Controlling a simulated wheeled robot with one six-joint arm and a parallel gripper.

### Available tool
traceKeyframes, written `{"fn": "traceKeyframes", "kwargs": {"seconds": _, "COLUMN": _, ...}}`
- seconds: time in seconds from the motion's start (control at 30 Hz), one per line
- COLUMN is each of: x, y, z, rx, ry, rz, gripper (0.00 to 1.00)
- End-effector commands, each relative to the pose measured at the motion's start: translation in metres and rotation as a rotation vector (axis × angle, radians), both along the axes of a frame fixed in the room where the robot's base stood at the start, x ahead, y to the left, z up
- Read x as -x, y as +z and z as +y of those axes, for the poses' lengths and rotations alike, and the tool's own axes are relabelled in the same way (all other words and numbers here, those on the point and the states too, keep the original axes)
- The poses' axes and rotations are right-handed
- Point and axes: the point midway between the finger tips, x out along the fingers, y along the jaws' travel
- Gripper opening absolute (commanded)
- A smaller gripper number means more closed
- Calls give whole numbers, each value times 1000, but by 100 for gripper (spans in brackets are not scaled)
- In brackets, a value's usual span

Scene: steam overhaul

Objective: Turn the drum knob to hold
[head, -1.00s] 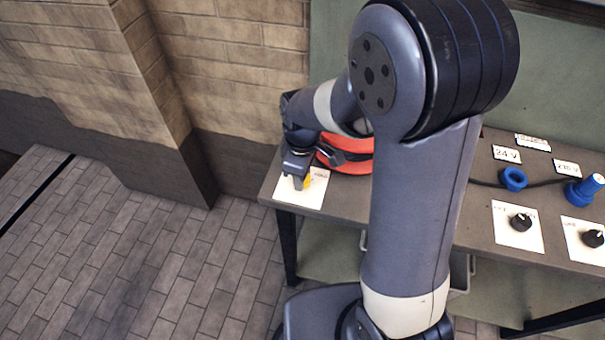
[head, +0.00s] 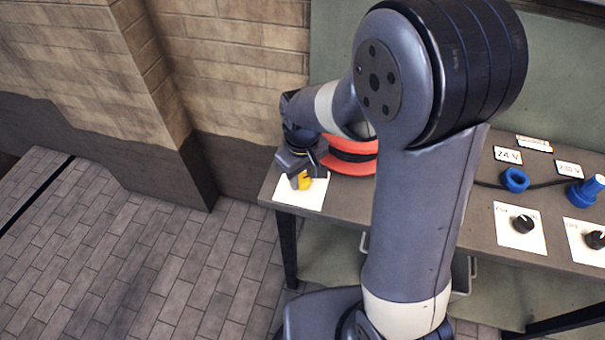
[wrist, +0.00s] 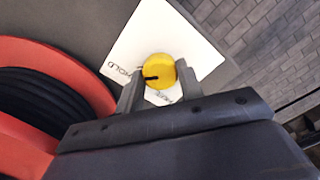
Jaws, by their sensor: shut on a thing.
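The yellow drum knob (head: 304,182) sits on a white label plate (head: 312,196) at the left end of the bench. In the wrist view the knob (wrist: 158,70) is round, and its short black pointer mark points left, toward the side of the plate (wrist: 190,40) with the printed word HOLD (wrist: 120,72). My gripper (wrist: 159,77) is shut on the knob, one finger on each side; it also shows over the plate in the head view (head: 303,174). A second word below the knob is partly hidden by my fingers.
A red and black drum (head: 350,158) stands close behind the plate and also fills the left of the wrist view (wrist: 45,95). Blue sockets (head: 514,181) and black knobs (head: 522,224) are farther right on the bench. Brick wall stands behind; paved floor lies left.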

Motion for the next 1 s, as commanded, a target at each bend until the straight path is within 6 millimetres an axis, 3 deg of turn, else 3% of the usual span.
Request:
{"fn": "traceKeyframes", "kwargs": {"seconds": 0.33, "x": -1, "y": 1, "z": 0, "rx": -2, "ry": -5, "rz": -2, "gripper": 13}}
{"fn": "traceKeyframes", "kwargs": {"seconds": 0.37, "x": -1, "y": 1, "z": 0, "rx": -2, "ry": -4, "rz": -2, "gripper": 38}}
{"fn": "traceKeyframes", "kwargs": {"seconds": 0.6, "x": 0, "y": 0, "z": 0, "rx": -1, "ry": -3, "rz": -2, "gripper": 57}}
{"fn": "traceKeyframes", "kwargs": {"seconds": 0.87, "x": 0, "y": 2, "z": 0, "rx": -1, "ry": -3, "rz": -1, "gripper": 57}}
{"fn": "traceKeyframes", "kwargs": {"seconds": 1.0, "x": -1, "y": 15, "z": 0, "rx": -2, "ry": -2, "rz": -5, "gripper": 57}}
